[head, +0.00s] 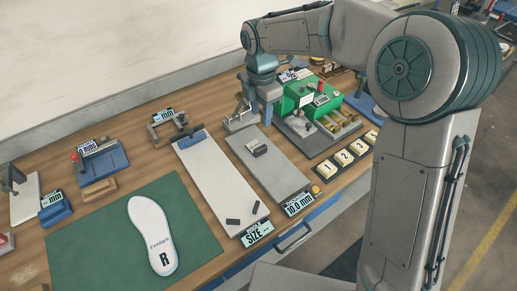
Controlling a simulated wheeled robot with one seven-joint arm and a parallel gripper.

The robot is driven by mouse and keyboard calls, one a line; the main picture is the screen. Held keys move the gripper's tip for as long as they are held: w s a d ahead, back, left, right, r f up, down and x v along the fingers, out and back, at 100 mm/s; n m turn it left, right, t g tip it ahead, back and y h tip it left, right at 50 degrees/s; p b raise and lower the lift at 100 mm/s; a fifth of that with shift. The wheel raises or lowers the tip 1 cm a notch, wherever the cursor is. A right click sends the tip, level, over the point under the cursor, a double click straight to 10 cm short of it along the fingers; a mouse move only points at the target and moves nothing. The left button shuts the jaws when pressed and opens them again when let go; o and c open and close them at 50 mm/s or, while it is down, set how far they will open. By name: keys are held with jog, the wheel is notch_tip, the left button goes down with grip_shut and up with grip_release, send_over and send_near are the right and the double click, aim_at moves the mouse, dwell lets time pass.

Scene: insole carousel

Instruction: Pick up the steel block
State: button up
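A small grey block (258,150) with a pale top lies on the darker grey plate, and it looks like the steel block. Two small dark blocks (232,222) lie near the front end of the neighbouring pale plate. My gripper (246,112) hangs from my arm near the back end of the darker plate, beyond the grey block and apart from it. Its fingers are small and blend with a grey fixture there, so I cannot tell whether they are open or shut.
The darker grey plate (283,181) has a 10.0 mm display (298,204) at its front. The pale plate (205,170) has a SIZE display (257,235). A green machine (306,98) stands right of my gripper. A white insole (151,236) lies on a green mat (85,242).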

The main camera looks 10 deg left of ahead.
aim_at(260, 148)
notch_tip(260, 148, down, 14)
jog(key=shift+r+p, duration=0.2)
jog(key=shift+p, duration=0.4)
jog(key=shift+c, duration=0.3)
grip_shut()
